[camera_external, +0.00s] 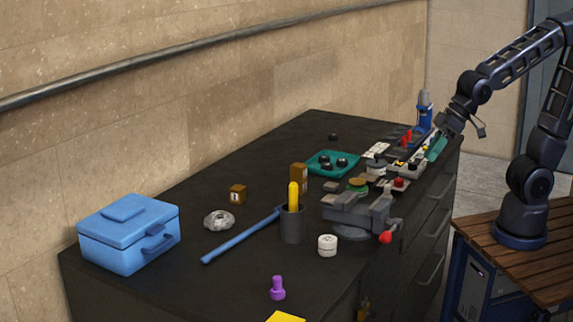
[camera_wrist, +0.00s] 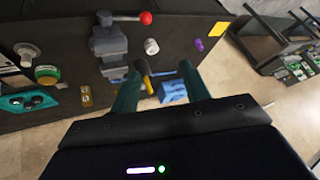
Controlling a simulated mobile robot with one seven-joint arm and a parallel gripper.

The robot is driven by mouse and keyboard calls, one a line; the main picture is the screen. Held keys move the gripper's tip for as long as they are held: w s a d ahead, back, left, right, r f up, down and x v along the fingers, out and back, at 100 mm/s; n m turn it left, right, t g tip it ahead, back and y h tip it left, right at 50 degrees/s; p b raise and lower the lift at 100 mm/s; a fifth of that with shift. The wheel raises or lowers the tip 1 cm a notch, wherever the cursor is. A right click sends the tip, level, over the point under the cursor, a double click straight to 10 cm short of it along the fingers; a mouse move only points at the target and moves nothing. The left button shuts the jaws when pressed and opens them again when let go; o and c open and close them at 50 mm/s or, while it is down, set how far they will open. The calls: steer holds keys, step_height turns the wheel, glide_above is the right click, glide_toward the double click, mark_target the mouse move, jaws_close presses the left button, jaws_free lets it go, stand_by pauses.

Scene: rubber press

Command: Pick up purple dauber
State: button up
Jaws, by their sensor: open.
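The purple dauber (camera_external: 277,288) stands upright near the front edge of the dark bench in the external view. In the wrist view it is a small purple shape (camera_wrist: 198,45) right of the white round container. My gripper (camera_external: 440,143) is above the far right end of the bench, well away from the dauber. In the wrist view my gripper's green fingers (camera_wrist: 162,68) are spread apart and hold nothing. The dauber lies beyond the right fingertip there.
A blue toolbox (camera_external: 120,243) stands left. A yellow item (camera_external: 286,317) is near the dauber.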

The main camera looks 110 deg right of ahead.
mark_target(271, 292)
steer(key=w+a+f+m+t+y, duration=0.1)
steer(key=w+a+f+m+t, duration=0.35)
steer(key=w, duration=0.65)
steer(key=w+a+f+m+t+y, duration=0.15)
steer(key=w+a+f+m, duration=0.25)
steer(key=w+f+m, duration=0.55)
steer(key=w+a+f+m+t+y, duration=0.15)
steer(key=w+a+m, duration=0.35)
steer(key=w, duration=0.8)
steer(key=w+d+f+m+t+h, duration=0.35)
steer(key=w+d+m, duration=0.2)
steer(key=m, duration=0.65)
steer(key=shift+h, duration=0.25)
steer(key=f, duration=0.7)
steer(key=shift+w+a+f, duration=0.25)
steer(key=shift+a+f, duration=0.1)
steer(key=shift+w+r, duration=0.2)
steer(key=shift+w, duration=3.55)
